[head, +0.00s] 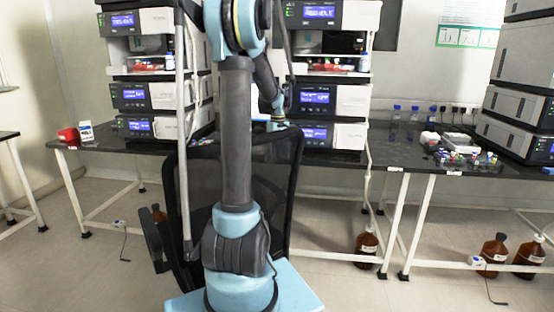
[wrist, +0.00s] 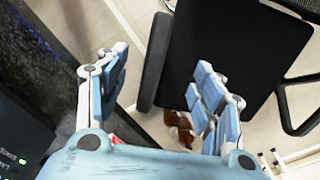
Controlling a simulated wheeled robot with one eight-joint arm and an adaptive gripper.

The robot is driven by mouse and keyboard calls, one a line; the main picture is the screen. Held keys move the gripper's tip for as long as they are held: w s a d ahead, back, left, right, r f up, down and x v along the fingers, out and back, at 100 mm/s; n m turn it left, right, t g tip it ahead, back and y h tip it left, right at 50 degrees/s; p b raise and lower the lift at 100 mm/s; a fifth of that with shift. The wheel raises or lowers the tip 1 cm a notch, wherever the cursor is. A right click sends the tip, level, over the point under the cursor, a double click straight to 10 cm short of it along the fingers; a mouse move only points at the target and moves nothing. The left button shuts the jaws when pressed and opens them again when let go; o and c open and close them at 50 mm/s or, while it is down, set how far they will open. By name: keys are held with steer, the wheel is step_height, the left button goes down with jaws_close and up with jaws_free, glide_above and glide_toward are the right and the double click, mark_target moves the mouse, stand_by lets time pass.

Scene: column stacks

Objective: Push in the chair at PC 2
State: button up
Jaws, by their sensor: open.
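A black office chair with a mesh back (head: 287,165) stands close in front of the dark lab bench, partly hidden behind my arm in the head view. Its armrest (head: 155,240) shows at the left. In the wrist view a broad black chair panel (wrist: 235,50) fills the upper right, with a black pad (wrist: 155,62) beside it. My gripper (wrist: 162,65) is open, its blue-padded fingers spread apart with nothing clearly held between them. Whether a finger touches the chair cannot be told. In the head view the gripper is largely hidden. No label reading PC 2 is legible.
The dark bench (head: 350,160) carries instrument stacks (head: 145,95) with blue displays, and blue-capped bottles (head: 397,113). Brown bottles (head: 367,245) stand on the floor at the right, near white bench legs (head: 395,225). Open floor shows at the lower left.

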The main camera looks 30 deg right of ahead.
step_height(320, 180, down, 17)
steer(key=shift+f, duration=0.2)
stand_by(0.7)
steer(key=shift+c, duration=0.3)
jaws_close()
